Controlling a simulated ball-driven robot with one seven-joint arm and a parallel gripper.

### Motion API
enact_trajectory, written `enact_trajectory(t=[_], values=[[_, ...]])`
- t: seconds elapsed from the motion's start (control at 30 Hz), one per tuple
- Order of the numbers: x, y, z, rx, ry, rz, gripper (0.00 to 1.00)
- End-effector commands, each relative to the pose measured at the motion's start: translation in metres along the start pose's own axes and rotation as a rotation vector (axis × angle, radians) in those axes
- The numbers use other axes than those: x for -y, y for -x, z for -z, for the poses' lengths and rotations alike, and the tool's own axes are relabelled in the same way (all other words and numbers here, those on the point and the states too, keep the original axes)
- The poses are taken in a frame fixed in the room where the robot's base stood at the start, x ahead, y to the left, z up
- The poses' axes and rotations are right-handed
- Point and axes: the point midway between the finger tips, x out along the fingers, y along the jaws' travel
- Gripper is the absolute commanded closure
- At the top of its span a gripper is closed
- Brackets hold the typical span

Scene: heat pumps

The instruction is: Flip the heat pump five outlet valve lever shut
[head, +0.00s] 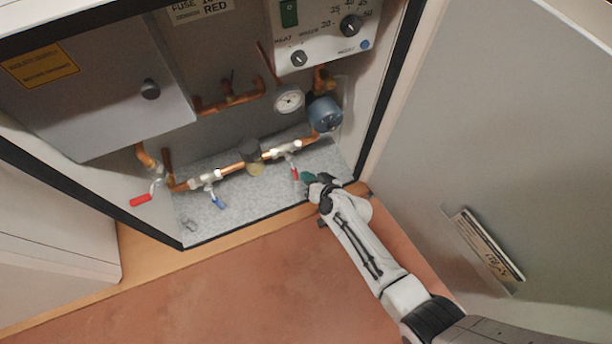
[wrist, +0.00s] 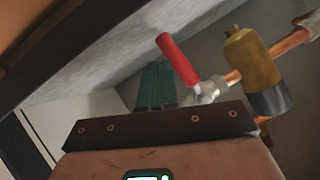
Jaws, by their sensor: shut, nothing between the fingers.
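Several lever valves sit on the copper pipe low in the open cabinet. The right valve has a red lever (head: 294,174), which points down toward the cabinet floor. This red lever (wrist: 178,60) also shows large in the wrist view, on a silver valve body. Another valve has a blue lever (head: 218,203), and a red lever (head: 140,201) sticks out at the far left. I see no label showing which is the outlet valve. My gripper (head: 307,177), with green fingers, is shut and empty just right of the right red lever. In the wrist view its fingers (wrist: 155,86) are together beside that lever; contact is unclear.
A brass-coloured fitting (wrist: 250,60) is on the pipe beside the valve. A gauge (head: 288,99) and a blue round unit (head: 324,114) are above. The open door (head: 500,130) stands right of my arm. The cabinet floor (head: 250,207) is mostly bare.

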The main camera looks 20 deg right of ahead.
Motion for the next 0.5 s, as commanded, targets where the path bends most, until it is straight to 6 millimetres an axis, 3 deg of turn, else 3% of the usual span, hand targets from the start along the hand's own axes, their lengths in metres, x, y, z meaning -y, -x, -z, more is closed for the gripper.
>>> enact_trajectory(t=[0.3,0.5], values=[[0.000,0.065,-0.003,0.010,-0.004,-0.004,1.00],[0.000,0.088,-0.006,0.013,-0.004,-0.003,1.00]])
